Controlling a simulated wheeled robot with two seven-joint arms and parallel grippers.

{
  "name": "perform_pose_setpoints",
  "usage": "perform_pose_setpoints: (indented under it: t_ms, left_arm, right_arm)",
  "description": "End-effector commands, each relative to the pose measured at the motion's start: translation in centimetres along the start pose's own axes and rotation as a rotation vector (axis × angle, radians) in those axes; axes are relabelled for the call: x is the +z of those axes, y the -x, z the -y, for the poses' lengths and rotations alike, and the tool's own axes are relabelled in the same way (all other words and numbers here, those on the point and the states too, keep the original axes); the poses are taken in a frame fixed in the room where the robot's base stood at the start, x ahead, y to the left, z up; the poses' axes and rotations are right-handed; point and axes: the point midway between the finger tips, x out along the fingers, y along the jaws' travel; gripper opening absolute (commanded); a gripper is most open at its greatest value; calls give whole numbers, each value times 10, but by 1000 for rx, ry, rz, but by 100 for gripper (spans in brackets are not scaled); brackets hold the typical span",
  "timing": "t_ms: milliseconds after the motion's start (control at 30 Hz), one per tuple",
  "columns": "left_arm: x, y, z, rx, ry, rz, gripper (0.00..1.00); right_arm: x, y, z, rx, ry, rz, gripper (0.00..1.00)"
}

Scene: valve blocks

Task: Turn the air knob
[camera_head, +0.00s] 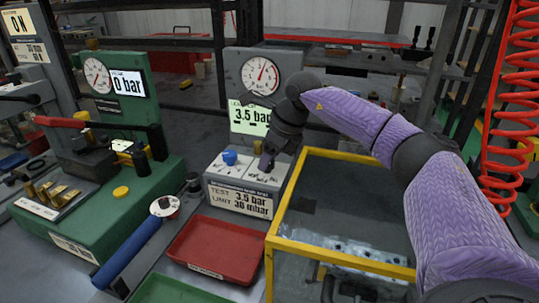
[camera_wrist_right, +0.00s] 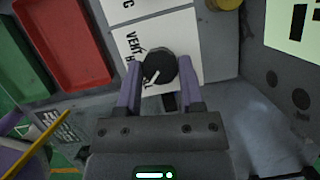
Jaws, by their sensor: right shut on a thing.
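A grey control box (camera_head: 240,201) stands in the middle of the bench with white label plates on top and "TEST LIMIT 3.5 bar 30 mbar" on its front. My right gripper (camera_head: 265,163) reaches down onto the right-hand plate of this box. A blue knob (camera_head: 230,157) stands to the left on the same box. My left gripper is out of view.
Behind the box a round gauge (camera_head: 261,75) stands over a display (camera_head: 249,120) reading 3.5 bar. A red tray (camera_head: 214,249) lies in front. A yellow-framed clear enclosure (camera_head: 340,262) is close on the right. A green fixture (camera_head: 90,215) is left.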

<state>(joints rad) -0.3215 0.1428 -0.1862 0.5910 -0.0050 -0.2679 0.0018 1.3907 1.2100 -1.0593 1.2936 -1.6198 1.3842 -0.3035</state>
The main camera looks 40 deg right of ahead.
Motion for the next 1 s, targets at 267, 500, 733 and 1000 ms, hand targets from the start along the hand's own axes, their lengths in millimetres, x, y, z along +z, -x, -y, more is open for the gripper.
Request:
perform_pose_setpoints:
  t_ms: [267,500,733,1000]
  left_arm:
    - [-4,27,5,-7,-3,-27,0]
    - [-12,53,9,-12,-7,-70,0]
    - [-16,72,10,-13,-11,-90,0]
    - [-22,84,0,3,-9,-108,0]
  right_arm:
    - [2,6,-2,-56,-132,2,0]
    - [3,6,-2,-134,-322,2,0]
    - [3,4,-3,-203,-489,3,0]
    - [3,2,-4,-261,-630,4,0]
